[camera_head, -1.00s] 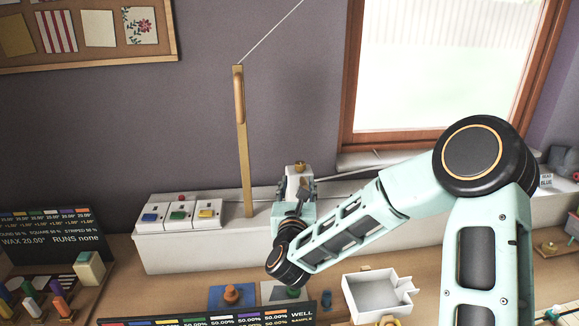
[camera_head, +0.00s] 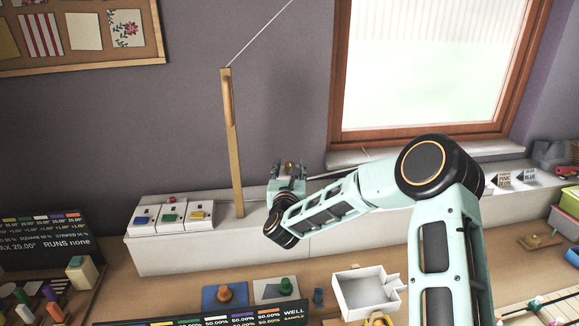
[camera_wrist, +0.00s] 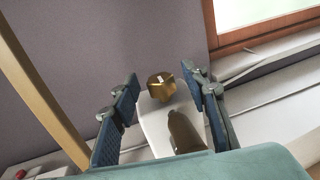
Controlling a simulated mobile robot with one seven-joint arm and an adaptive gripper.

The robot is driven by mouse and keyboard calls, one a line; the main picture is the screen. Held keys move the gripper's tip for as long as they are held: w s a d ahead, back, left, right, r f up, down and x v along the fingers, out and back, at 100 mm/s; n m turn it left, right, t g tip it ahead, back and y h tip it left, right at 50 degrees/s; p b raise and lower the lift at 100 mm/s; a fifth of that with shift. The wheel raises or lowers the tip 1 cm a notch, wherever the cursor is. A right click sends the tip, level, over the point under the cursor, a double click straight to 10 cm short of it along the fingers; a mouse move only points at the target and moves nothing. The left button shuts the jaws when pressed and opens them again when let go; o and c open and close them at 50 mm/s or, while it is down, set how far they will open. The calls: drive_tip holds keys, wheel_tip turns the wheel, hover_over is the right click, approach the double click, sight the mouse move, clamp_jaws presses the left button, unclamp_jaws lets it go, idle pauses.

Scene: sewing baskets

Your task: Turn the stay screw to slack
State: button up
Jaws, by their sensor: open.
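The stay screw shows as a brass knob (camera_wrist: 161,86) on top of a white block (camera_wrist: 158,122) in the wrist view. In the head view the knob (camera_head: 290,168) is small, between my fingers, and the block is mostly hidden behind my gripper. My gripper (camera_wrist: 166,98) is open, with one blue-padded finger on each side of the knob and block. I see space between the fingers and the knob. A pale mark shows on the knob's face. A darker brass-toned shape lies on the block below the knob.
A wooden post (camera_head: 231,145) with a cord running up from its top stands left of my gripper on a white ledge (camera_head: 160,257). Several switch boxes (camera_head: 171,214) sit on the ledge. A white tray (camera_head: 367,292) stands on the table in front. A window is behind.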

drive_tip(key=shift+c, duration=0.3)
clamp_jaws()
drive_tip(key=shift+f+b, duration=0.1)
drive_tip(key=shift+b, duration=0.35)
